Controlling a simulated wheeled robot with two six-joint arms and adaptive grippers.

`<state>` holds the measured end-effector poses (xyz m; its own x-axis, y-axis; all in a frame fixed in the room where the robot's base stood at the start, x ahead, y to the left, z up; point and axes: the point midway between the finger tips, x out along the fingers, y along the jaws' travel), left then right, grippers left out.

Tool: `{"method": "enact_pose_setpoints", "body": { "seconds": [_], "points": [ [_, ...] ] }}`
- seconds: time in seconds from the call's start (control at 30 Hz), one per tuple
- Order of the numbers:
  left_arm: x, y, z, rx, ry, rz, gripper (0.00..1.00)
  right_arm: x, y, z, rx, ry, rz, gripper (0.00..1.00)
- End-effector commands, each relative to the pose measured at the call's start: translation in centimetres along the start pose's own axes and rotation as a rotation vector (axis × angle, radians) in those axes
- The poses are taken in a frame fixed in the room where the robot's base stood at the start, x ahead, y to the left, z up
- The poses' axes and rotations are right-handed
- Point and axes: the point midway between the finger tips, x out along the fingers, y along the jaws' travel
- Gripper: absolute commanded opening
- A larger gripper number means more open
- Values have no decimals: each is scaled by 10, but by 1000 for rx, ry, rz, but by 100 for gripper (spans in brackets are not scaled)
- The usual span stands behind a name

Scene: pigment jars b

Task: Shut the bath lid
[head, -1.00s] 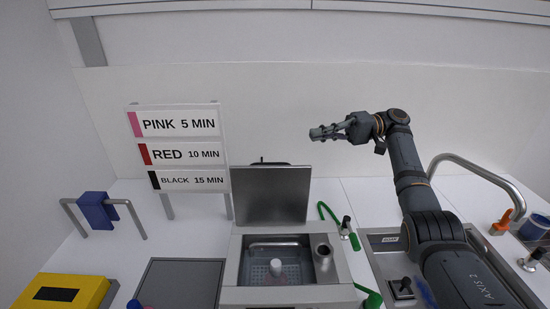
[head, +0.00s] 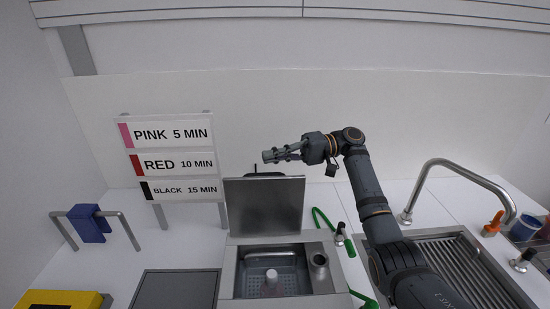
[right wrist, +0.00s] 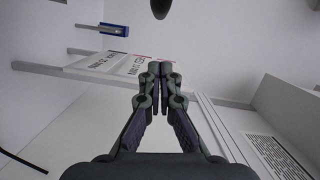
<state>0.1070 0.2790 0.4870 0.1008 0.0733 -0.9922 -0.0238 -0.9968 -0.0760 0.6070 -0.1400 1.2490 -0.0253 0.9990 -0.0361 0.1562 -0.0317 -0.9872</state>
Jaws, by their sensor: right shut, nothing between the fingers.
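The bath (head: 228,270) is a steel box on the white counter in the head view. Its grey lid (head: 265,207) stands open, upright at the back edge. A small pale jar (head: 270,279) sits inside the bath on a perforated floor. My right gripper (head: 268,156) is shut and empty, a little above the lid's top edge, apart from it in the picture. Its closed fingers also show in the right wrist view (right wrist: 160,72). My left gripper is not in view.
A timing sign (head: 170,160) stands at the back left. A blue cloth (head: 90,223) hangs on a rail at the left. A sink (head: 450,262) with a curved tap (head: 470,168) is at the right.

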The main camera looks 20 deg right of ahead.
Motion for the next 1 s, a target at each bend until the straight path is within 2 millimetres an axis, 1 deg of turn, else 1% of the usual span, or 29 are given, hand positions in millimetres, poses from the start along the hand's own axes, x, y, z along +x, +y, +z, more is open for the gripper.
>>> {"method": "enact_pose_setpoints", "body": {
  "seconds": [0.03,0.2,0.3,0.43,0.73,1.0],
  "points": [
    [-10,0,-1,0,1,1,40,1,-3,8,1,0,3,0],
    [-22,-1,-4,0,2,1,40,5,-2,29,2,0,2,0],
    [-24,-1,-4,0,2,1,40,7,-1,36,1,-1,1,0],
    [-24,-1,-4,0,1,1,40,8,0,39,0,0,0,0],
    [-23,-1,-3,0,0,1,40,8,0,39,-2,0,1,0],
    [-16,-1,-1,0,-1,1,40,8,-3,42,-53,0,13,0]
  ]
}}
